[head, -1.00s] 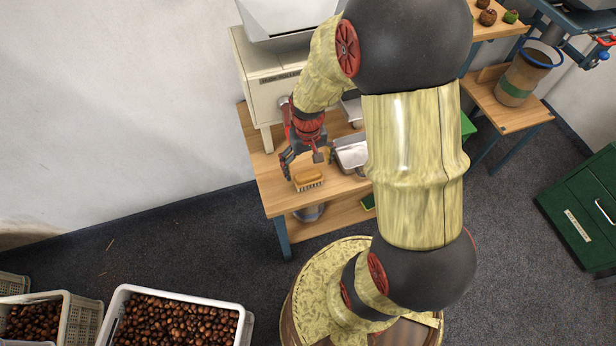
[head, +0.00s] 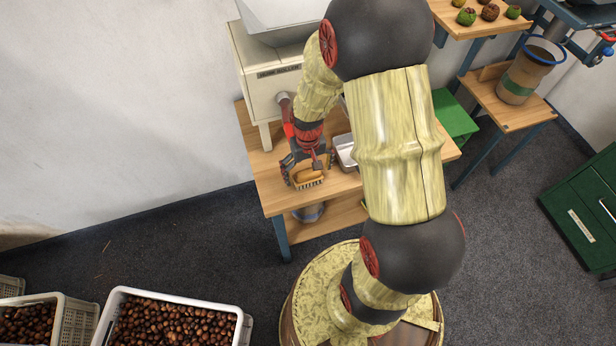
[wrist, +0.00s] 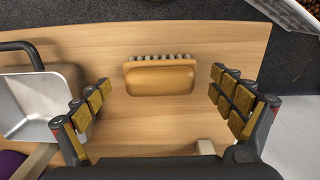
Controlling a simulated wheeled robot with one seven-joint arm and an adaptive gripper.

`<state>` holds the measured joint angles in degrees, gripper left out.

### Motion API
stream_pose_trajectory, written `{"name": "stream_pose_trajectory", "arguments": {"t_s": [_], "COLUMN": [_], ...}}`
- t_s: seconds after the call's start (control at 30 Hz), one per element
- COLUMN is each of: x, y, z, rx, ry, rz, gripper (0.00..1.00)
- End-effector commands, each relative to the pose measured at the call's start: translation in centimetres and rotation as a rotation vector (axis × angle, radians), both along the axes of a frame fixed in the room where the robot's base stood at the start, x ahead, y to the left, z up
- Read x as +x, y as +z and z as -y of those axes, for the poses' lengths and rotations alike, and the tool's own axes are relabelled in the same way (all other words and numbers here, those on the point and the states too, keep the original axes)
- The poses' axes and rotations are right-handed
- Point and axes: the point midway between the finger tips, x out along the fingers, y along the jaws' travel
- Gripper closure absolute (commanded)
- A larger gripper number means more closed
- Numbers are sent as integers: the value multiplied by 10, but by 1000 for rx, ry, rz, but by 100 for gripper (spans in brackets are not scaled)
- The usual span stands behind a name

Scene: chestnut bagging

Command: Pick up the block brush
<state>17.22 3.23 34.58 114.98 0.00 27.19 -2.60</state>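The block brush (head: 308,178) has a tan wooden back and a row of bristles along one edge. It lies on the wooden table near its front edge. In the wrist view the brush (wrist: 160,75) is centred ahead, between the line of my two fingers and apart from both. My gripper (head: 307,172) is open and empty just above the brush; in the wrist view the gripper (wrist: 160,100) shows its padded fingers spread wide on either side.
A metal tray (head: 345,150) sits right of the brush; the wrist view shows a steel pan (wrist: 32,100) with a dark handle at left. A cream machine (head: 270,92) stands behind. The table top (wrist: 110,40) around the brush is clear. Crates of chestnuts stand on the floor.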

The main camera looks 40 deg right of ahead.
Motion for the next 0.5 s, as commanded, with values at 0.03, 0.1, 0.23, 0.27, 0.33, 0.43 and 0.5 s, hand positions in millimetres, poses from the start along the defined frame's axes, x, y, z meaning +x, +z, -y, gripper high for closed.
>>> {"name": "stream_pose_trajectory", "arguments": {"t_s": [0.03,0.1,0.23,0.27,0.33,0.43,0.5], "x": [0,0,0,0,0,0,0], "y": [0,0,0,0,0,0,0], "z": [0,0,0,0,0,0,0], "rx": [0,0,0,0,0,0,0], "ry": [0,0,0,0,0,0,0], "rz": [0,0,0,0,0,0,-1], "gripper": [11,15,22,24,28,34,38]}}
